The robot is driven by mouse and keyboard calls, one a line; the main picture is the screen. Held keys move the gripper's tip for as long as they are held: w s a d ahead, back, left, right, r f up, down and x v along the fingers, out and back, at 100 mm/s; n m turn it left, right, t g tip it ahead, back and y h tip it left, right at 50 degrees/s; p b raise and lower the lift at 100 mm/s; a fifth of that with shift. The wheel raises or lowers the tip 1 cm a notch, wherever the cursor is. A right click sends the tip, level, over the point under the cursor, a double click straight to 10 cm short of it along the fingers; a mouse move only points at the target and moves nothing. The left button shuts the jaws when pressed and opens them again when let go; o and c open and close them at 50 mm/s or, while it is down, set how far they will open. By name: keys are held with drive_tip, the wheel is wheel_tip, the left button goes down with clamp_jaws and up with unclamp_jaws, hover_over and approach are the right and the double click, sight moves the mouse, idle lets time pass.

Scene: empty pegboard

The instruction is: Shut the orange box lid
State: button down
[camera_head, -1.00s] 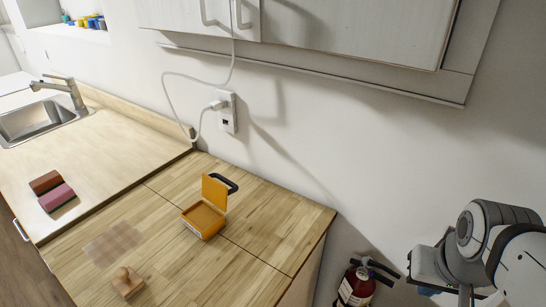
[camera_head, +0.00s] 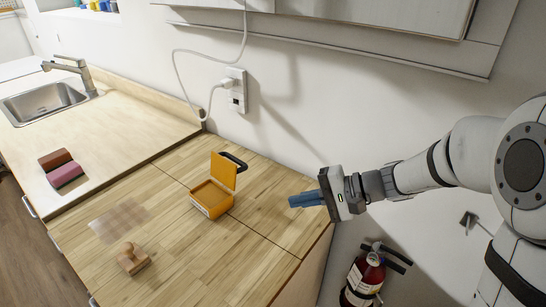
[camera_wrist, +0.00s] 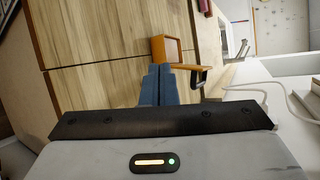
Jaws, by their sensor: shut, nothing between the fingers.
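The orange box (camera_head: 211,199) stands on the wooden counter in the head view. Its lid (camera_head: 223,171) is raised, tilted back a little past upright, with a black handle (camera_head: 234,161) behind it. The box also shows in the wrist view (camera_wrist: 158,49), with its lid (camera_wrist: 186,67) standing out to the side, just beyond my fingertips. My gripper (camera_head: 292,201) has blue fingers held together and empty. It is to the right of the box, above the counter's right part and apart from the lid. The fingers also show in the wrist view (camera_wrist: 158,70).
A wooden stamp (camera_head: 132,258) and a faint checked patch (camera_head: 120,220) are on the counter at left front. Brown and pink blocks (camera_head: 62,168) lie near the sink (camera_head: 42,101). A white cable hangs from the wall outlet (camera_head: 236,90). A fire extinguisher (camera_head: 366,275) stands below right.

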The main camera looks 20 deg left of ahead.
sight(230, 168)
drive_tip(key=w+a+f+m+t+y, duration=0.1)
drive_tip(key=w+a+f+y, duration=0.1)
drive_tip(key=w+a, duration=0.1)
drive_tip(key=w+a+f+m+t+y+b, duration=0.1)
drive_tip(key=w+a+f+m+t+y, duration=0.1)
drive_tip(key=w, duration=0.3)
drive_tip(key=w+a+f+m+t+y, duration=0.1)
drive_tip(key=w+a+f, duration=0.1)
drive_tip(key=w+a, duration=0.1)
drive_tip(key=shift+w+a+f+m+t+y+b, duration=0.3)
drive_tip(key=shift+w+a+f+t+y+b, duration=0.1)
drive_tip(key=shift+w, duration=0.25)
drive_tip(key=shift+w+a, duration=0.15)
drive_tip(key=shift+a, duration=0.1)
drive_tip(key=a, duration=0.3)
drive_tip(key=w+a+p, duration=0.1)
drive_tip(key=a, duration=0.2)
drive_tip(key=a+r+p, duration=0.1)
drive_tip(key=a, duration=0.2)
drive_tip(key=shift+w+a, duration=0.15)
drive_tip(key=shift+w, duration=0.1)
